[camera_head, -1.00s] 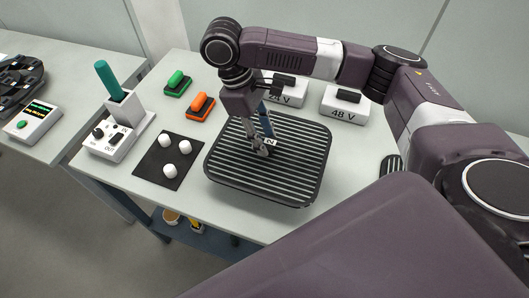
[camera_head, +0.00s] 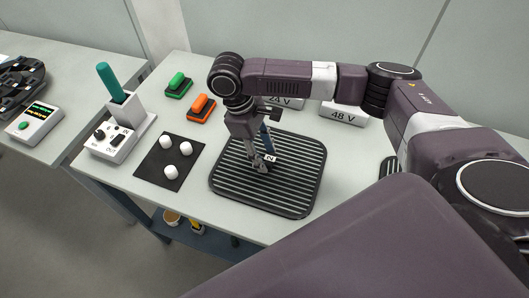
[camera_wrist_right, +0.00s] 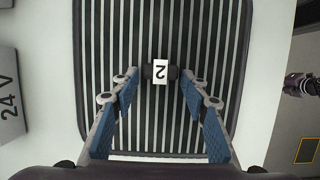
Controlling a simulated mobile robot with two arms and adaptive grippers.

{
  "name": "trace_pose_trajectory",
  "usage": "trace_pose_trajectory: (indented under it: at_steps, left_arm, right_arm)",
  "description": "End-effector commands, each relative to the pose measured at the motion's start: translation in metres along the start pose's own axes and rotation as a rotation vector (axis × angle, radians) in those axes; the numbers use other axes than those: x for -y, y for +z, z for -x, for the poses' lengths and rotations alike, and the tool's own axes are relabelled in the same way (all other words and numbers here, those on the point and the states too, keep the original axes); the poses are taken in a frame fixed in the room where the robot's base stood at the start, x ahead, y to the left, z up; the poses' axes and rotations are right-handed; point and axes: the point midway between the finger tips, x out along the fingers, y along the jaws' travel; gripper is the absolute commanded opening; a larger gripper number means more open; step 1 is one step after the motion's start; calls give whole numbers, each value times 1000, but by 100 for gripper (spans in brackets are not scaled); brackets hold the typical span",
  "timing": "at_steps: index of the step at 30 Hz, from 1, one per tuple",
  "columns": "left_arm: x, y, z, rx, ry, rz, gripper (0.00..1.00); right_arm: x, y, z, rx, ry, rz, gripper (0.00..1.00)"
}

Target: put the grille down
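The grille (camera_head: 300,165) is a dark, round-cornered plate with light slats. It appears to lie flat on the light table (camera_head: 345,215). In the right wrist view the grille (camera_wrist_right: 215,40) fills the middle, with a small dark knob (camera_wrist_right: 148,72) tagged "2" at its centre. My right gripper (camera_head: 262,163) is low over the grille's middle. In the right wrist view its fingertips (camera_wrist_right: 160,84) stand on either side of the knob, with a gap on each side. It is open.
A black mat (camera_head: 150,165) with white pieces lies left of the grille. Orange (camera_head: 201,107) and green (camera_head: 178,86) blocks stand behind it. The 48 V box (camera_head: 343,115) and 24 V box (camera_head: 297,103) are at the back. A switch box (camera_head: 108,143) stands left.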

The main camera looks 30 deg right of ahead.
Motion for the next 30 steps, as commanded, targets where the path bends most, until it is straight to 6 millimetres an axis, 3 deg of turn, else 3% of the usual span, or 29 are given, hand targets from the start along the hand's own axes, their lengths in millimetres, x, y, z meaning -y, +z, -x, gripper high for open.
trace_pose_trajectory:
  at_steps: [10, 14, 24, 30]
  left_arm:
    - [0, -4, -1, -7, 0, -1, 33]
    - [0, -4, -3, -7, 0, -1, 33]
    - [0, -3, -6, -6, 0, -1, 33]
    - [0, -3, -3, -6, 0, -1, 33]
  right_arm:
    - [0, 0, 1, -1, 0, 0, 50]
    - [0, -1, 11, -4, 0, 0, 50]
    - [-1, 0, 84, -3, 3, 0, 50]
    - [-1, 0, 111, -1, 2, -1, 50]
